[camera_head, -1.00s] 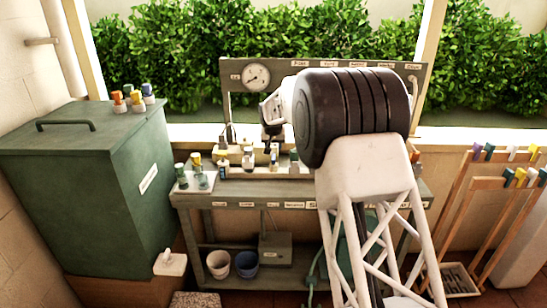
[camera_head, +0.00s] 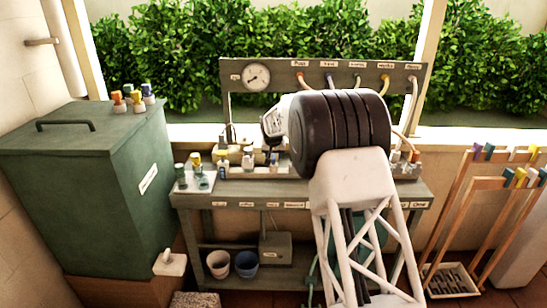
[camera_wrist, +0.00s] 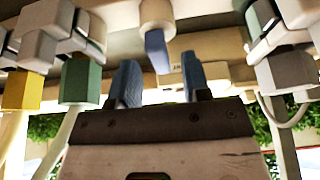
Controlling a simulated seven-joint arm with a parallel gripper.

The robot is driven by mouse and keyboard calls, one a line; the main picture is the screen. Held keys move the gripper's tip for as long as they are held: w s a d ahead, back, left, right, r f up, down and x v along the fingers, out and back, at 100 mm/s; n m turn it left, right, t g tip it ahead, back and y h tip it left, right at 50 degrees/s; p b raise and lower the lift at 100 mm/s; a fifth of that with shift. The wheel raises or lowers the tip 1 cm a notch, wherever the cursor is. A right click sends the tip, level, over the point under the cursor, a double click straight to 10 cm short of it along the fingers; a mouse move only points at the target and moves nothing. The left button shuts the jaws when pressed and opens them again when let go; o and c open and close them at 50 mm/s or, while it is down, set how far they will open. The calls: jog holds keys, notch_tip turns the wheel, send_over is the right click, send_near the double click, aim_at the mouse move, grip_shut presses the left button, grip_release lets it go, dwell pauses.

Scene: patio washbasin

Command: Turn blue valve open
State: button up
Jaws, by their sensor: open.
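In the wrist view a blue valve handle (camera_wrist: 157,52) hangs from a pale round body, near the top middle. My gripper (camera_wrist: 160,66) is open, with one blue-grey finger on each side of this handle. The handle lies in line with the gap; I cannot tell whether the fingers reach around it or touch it. In the head view my arm's dark link covers part of the bench, and the fingertips are hard to make out. A small blue-and-white valve (camera_head: 273,159) shows on the bench just below the wrist.
Green (camera_wrist: 80,82) and yellow (camera_wrist: 22,90) valve handles flank the gripper on the left in the wrist view; grey fittings crowd the right. In the head view a gauge panel (camera_head: 257,76) stands behind the bench, and a green bin (camera_head: 95,190) stands left.

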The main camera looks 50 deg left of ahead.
jog(key=shift+w+a+f, duration=0.15)
jog(key=shift+w+f, duration=0.05)
jog(key=shift+f, duration=0.4)
grip_shut()
